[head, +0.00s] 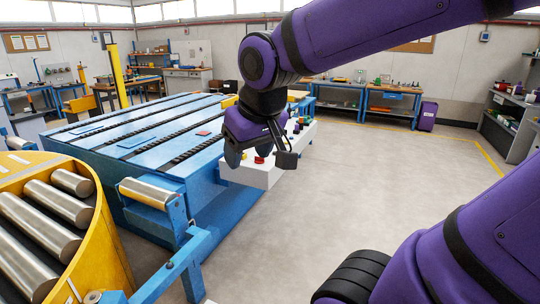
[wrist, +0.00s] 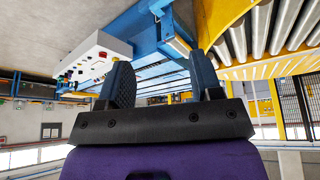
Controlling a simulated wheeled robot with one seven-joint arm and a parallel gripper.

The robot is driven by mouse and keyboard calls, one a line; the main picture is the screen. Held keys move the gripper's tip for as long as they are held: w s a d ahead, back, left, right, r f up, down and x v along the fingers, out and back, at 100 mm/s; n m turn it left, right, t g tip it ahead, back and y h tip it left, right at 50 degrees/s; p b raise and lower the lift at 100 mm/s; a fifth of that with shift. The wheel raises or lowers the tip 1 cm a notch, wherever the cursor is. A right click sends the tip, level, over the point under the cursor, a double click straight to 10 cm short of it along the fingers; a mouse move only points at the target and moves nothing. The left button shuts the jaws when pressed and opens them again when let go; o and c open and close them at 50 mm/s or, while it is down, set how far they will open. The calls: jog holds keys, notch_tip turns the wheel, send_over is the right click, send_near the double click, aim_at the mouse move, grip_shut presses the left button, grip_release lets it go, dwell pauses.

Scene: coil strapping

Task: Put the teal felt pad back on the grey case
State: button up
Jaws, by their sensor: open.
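My gripper (head: 249,158) hangs in front of a white-grey control box in the head view, with its fingers apart and nothing seen between them. In the wrist view, my gripper (wrist: 159,60) shows two dark ridged fingers spread wide with an empty gap. I cannot make out the teal felt pad or the grey case for certain in either view. A small flat blue patch (head: 86,130) lies on the far left of the blue strapping bed, but I cannot tell what it is.
A yellow roller conveyor (head: 98,215) is at the left. Workbenches (head: 392,99) line the back wall. The floor (head: 350,190) at the right is clear.

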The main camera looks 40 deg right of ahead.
jog(key=s+r, duration=0.1)
jog(key=s, duration=0.6)
jog(key=shift+a+r+n+y, duration=0.25)
jog(key=shift+a+n+y, duration=0.05)
jog(key=shift+a, duration=0.1)
jog(key=shift+w, duration=0.1)
dwell(0.5)
